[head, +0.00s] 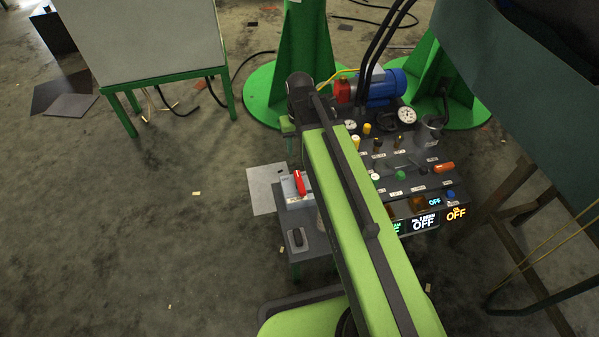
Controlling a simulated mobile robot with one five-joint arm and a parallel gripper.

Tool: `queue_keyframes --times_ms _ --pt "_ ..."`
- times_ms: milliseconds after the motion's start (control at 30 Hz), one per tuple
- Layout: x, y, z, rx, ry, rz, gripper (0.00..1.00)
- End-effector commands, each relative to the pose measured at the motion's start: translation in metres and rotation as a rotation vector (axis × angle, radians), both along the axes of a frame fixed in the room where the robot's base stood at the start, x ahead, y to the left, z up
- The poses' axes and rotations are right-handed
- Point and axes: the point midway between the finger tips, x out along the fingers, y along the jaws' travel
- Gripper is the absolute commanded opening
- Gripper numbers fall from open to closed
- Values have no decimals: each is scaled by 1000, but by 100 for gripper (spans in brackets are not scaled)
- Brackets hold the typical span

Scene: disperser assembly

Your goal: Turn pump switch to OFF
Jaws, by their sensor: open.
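The control panel (420,180) stands right of centre, with knobs, gauges and small labels too small to read. A red switch handle (300,183) sits on a light grey box at the panel's left side, just left of my arm. An orange handle (443,168) lies at the panel's right. I cannot tell from the labels which control is the pump switch. Lit displays along the front edge include a white OFF (424,223) and an orange OFF (456,214). My green arm crosses the panel's left part and hides some of it.
A blue motor (383,87) and hoses stand behind the panel. A dark box-shaped control (297,238) sits on the lower left shelf. A green-legged table (150,45) is at the upper left. A dark green surface (510,90) overhangs at right. The floor at left is mostly clear.

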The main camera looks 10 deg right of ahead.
Motion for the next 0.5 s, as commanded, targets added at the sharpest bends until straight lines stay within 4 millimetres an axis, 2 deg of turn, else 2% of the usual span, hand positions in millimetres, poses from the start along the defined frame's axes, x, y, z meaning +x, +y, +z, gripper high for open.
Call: queue_keyframes --times_ms 267,500 --pt "0 0 -37 0 0 0 45" --pt "0 0 -88 0 0 0 45"
